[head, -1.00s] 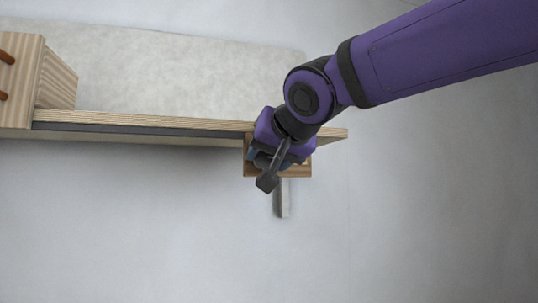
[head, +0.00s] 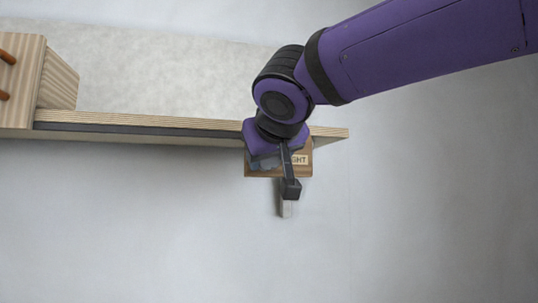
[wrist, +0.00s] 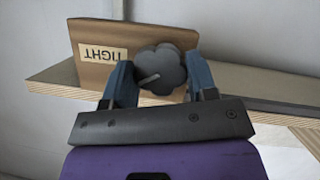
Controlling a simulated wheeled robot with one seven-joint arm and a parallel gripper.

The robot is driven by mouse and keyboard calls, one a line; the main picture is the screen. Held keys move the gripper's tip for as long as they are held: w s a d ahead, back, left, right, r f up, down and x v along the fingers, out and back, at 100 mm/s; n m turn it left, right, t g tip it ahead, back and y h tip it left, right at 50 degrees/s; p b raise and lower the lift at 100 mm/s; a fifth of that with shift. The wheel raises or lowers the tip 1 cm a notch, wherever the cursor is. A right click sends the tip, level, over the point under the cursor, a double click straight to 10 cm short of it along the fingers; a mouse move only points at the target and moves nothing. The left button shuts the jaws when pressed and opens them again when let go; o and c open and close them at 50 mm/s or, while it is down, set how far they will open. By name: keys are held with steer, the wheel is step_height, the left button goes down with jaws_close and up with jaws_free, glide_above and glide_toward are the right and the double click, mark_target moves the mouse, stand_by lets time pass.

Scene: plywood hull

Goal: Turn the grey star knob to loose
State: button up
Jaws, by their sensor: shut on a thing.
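The grey star knob (wrist: 160,69) shows in the wrist view, dark and lobed, with a pale pointer line on its face running toward the lower left. It sits on a wooden block (wrist: 92,72) with a label reading TIGHT (wrist: 103,54), upside down in this view. My gripper (wrist: 161,82) is shut on the knob, one blue finger on each side of it. In the head view my gripper (head: 270,160) is in front of the block (head: 304,170) and hides the knob. Only the end of the label (head: 299,160) shows there. A loose label is not in sight.
The block is at the right end of a long plywood shelf (head: 150,121) with a dark strip along its front edge. A larger wooden block (head: 22,85) with orange-brown pegs stands at the far left. Space below the shelf is clear.

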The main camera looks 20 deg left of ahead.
steer(key=n+t+h, duration=0.1)
steer(key=n, duration=0.1)
steer(key=n+t+h, duration=0.1)
steer(key=n, duration=0.2)
steer(key=n+t+h, duration=0.1)
steer(key=n+t, duration=0.1)
steer(key=n, duration=0.1)
steer(key=shift+s+a+f, duration=0.1)
steer(key=shift+a+f, duration=0.05)
steer(key=shift+f, duration=0.1)
stand_by(0.4)
steer(key=o, duration=0.5)
steer(key=shift+o, duration=0.2)
steer(key=shift+s, duration=0.1)
steer(key=v, duration=1)
steer(key=shift+s, duration=0.3)
